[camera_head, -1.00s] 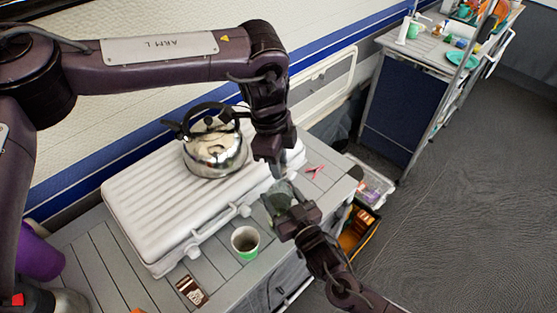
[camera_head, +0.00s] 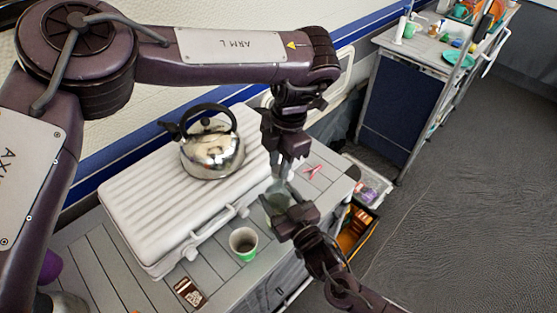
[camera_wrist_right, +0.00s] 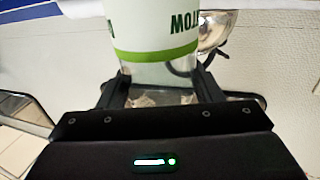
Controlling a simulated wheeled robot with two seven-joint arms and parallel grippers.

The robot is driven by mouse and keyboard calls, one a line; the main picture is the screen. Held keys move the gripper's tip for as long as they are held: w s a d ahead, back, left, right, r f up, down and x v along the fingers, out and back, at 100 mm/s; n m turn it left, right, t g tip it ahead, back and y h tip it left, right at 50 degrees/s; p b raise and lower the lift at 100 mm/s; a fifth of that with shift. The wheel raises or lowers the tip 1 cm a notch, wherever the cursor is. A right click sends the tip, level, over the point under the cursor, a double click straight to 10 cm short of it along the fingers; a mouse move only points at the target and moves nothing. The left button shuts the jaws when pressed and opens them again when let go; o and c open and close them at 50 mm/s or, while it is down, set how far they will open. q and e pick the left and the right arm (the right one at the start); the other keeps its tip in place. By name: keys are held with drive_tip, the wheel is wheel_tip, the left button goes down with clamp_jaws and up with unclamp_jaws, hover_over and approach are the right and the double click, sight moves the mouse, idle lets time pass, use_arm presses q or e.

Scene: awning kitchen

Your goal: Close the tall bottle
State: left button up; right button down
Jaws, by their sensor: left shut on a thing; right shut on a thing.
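The tall bottle (camera_head: 275,198) is a clear, greenish bottle near the table's right edge. In the right wrist view the bottle (camera_wrist_right: 155,65) is see-through, with a white label with green lettering and a green stripe. My right gripper (camera_head: 285,211) is shut around the bottle; its two fingers (camera_wrist_right: 162,88) sit on either side of it in the wrist view. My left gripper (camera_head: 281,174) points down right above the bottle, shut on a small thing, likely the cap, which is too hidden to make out. I cannot tell whether that thing touches the bottle's mouth.
A white ribbed case (camera_head: 150,190) carries a steel kettle (camera_head: 212,150) behind my grippers. Red pliers-like handles (camera_head: 313,171) lie to the right. Crates (camera_head: 355,230) stand beyond the table edge.

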use_arm(q)
drive_tip(key=m+t, duration=0.1)
drive_tip(key=m, duration=0.4)
drive_tip(key=shift+r+m, duration=0.1)
drive_tip(key=shift+m, duration=0.3)
drive_tip(key=m, duration=0.5)
drive_tip(key=shift+s+m+t, duration=0.15)
drive_tip(key=shift+m+t, duration=0.15)
drive_tip(key=shift+t, duration=0.1)
drive_tip(key=m, duration=0.2)
drive_tip(key=shift+s+m, duration=0.1)
drive_tip(key=shift+m, duration=0.2)
drive_tip(key=m, duration=0.5)
drive_tip(key=shift+a+t+h, duration=0.15)
drive_tip(key=shift+t+h, duration=0.25)
drive_tip(key=m, duration=0.3)
drive_tip(key=shift+m+h, duration=0.3)
drive_tip(key=shift+m, duration=0.7)
drive_tip(key=shift+s+f, duration=0.1)
drive_tip(key=shift+f, duration=0.1)
drive_tip(key=shift+d, duration=0.3)
drive_tip(key=o, duration=0.7)
drive_tip(key=shift+d, duration=0.1)
drive_tip(key=o, duration=0.3)
